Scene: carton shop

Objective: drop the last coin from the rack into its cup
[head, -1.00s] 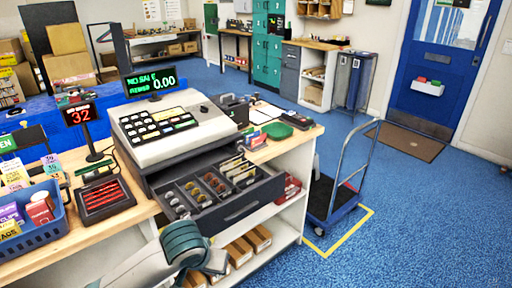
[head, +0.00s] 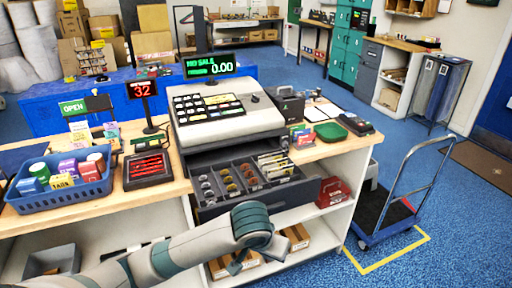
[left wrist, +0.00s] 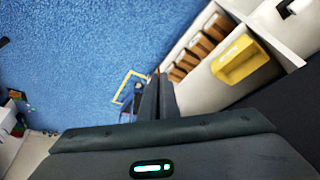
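The cash register (head: 225,122) stands on the counter with its drawer (head: 292,194) pulled open. Round cups in the drawer hold coins (head: 230,180), silver at left and copper or gold beside them; note slots are at right. A dark tray with red-lit bars (head: 150,168), possibly the coin rack, lies left of the register; I cannot make out a coin in it. My right gripper is out of view.
A blue basket (head: 60,192) of small packs stands on the counter at left. A display reading 32 (head: 142,90) stands behind the tray. Open shelves with cartons (head: 298,237) lie under the counter. A hand trolley (head: 385,212) stands at right on open blue floor.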

